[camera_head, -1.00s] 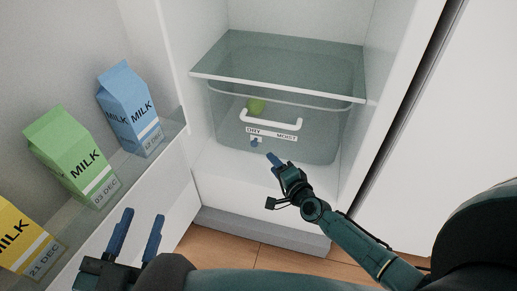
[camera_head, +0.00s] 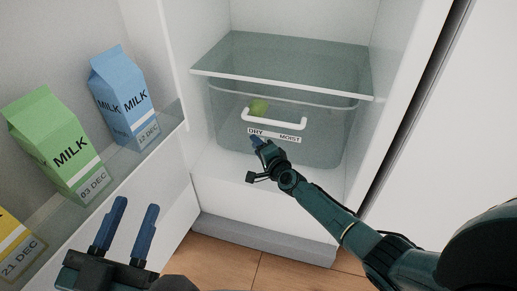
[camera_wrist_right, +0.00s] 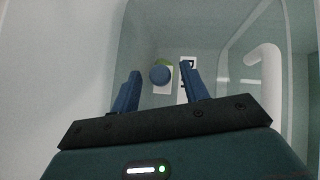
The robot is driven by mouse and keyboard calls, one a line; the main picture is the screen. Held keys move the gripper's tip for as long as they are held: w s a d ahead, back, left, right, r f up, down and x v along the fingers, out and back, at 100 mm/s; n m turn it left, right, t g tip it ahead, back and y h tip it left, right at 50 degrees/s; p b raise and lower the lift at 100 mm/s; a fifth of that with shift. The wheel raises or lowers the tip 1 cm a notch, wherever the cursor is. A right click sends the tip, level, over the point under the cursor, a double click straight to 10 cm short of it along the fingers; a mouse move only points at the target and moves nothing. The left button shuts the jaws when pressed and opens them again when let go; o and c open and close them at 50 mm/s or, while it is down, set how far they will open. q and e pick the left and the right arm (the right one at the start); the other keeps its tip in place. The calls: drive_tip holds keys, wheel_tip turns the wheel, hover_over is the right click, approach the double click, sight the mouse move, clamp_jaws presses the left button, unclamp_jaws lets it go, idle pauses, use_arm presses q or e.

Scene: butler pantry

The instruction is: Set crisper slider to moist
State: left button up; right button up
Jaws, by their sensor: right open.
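The clear crisper drawer (camera_head: 325,140) sits in the fridge under a glass shelf. Its front bears a white label (camera_head: 288,138) reading DRY at the left and MOIST at the right. A round blue slider knob (camera_wrist_right: 160,75) shows in the right wrist view, between the fingertips of my right gripper (camera_wrist_right: 161,84), with a gap on both sides. In the head view the right gripper (camera_head: 259,143) is at the DRY end of the label and hides the knob. My left gripper (camera_head: 134,203) is open and empty, low at the left, away from the drawer.
Blue (camera_head: 122,100), green (camera_head: 62,145) and yellow (camera_head: 15,240) milk cartons stand in the door rack (camera_head: 150,150) at the left.

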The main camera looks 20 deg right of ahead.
drive_tip(key=shift+c, duration=0.6)
use_arm(q)
drive_tip(key=shift+f, duration=0.2)
use_arm(e)
clamp_jaws()
